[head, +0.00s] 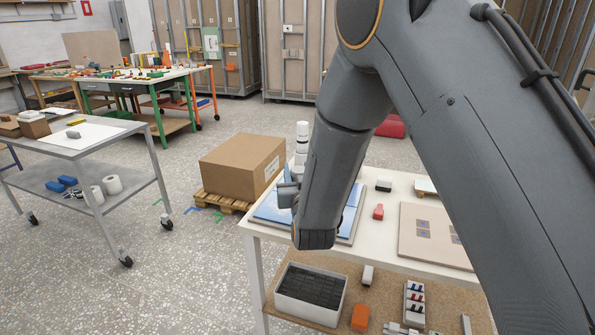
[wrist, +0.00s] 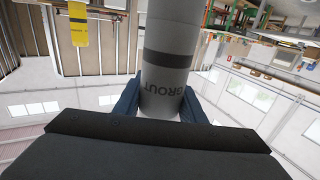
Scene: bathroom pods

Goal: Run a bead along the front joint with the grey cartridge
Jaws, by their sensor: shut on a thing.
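My gripper (head: 290,190) is shut on a pale grey cartridge (head: 302,142) over the left end of the white table. In the wrist view, the blue fingers of my gripper (wrist: 160,108) close on both sides of the cartridge (wrist: 171,60). It has a dark band and the word GROUT, upside down in that view. In the head view, the cartridge stands roughly upright, rising above the fingers. A blue panel (head: 268,212) lies on the table below and around my gripper. My arm hides much of it, and I cannot make out the front joint.
The white table (head: 395,263) also bears a red item (head: 378,212), a black-and-white block (head: 384,185) and a beige board (head: 412,250). Its lower shelf holds a white crate (head: 298,311) of dark pieces. A cardboard box (head: 240,165) stands behind; a grey trolley (head: 90,150) is left.

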